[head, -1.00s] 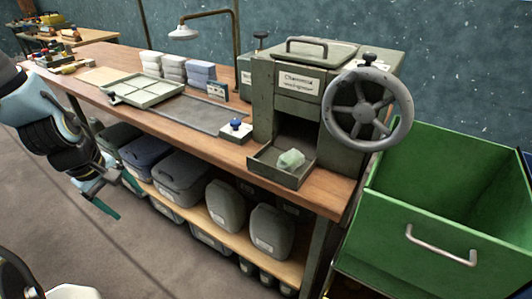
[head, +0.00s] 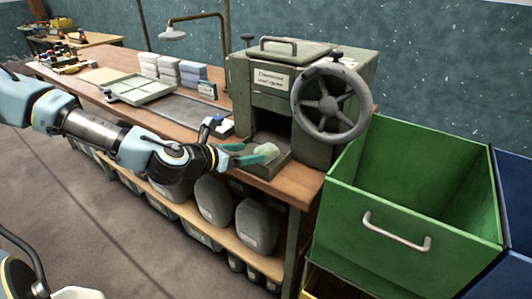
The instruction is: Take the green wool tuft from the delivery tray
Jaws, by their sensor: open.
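The pale green wool tuft (head: 267,151) lies in the small grey-green delivery tray (head: 280,169) at the front of the machine (head: 268,95). My gripper (head: 245,153) reaches in from the left with its green fingers at the tray. The jaws are open and the fingertips are right by the tuft's left side. I cannot tell whether they touch it. My gripper and wrist hide the tray's left part.
The machine's handwheel (head: 331,103) juts out above and right of the tray. A green bin (head: 385,212) stands to the right. A lamp (head: 173,34), stacked blocks (head: 170,69) and a sectioned tray (head: 137,88) are on the bench's left. Containers (head: 257,224) fill the shelf below.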

